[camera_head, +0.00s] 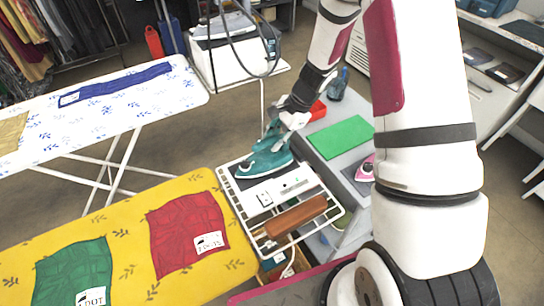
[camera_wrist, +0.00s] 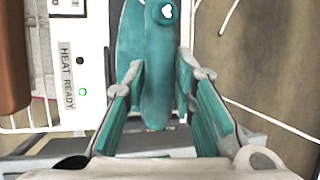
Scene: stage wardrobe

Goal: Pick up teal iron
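The teal iron (camera_head: 265,161) sits on the white rack at the right end of the yellow ironing board, its pointed end toward the lower left. In the wrist view the iron's teal handle (camera_wrist: 160,85) runs up the middle of the picture. My gripper (camera_head: 279,126) is directly over the iron. In the wrist view my gripper (camera_wrist: 161,72) has one finger on each side of the handle, apart, with the handle between them. A narrow gap seems to show on the right. Contact on the left cannot be told. The iron's sole is hidden.
A panel marked HEAT READY (camera_wrist: 68,78) with a green light and a brown roll (camera_head: 296,216) lie beside the iron on the rack (camera_head: 337,209). A pink iron (camera_head: 365,170) and a green mat (camera_head: 341,137) are to the right. Red and green cloths lie on the yellow board (camera_head: 128,222).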

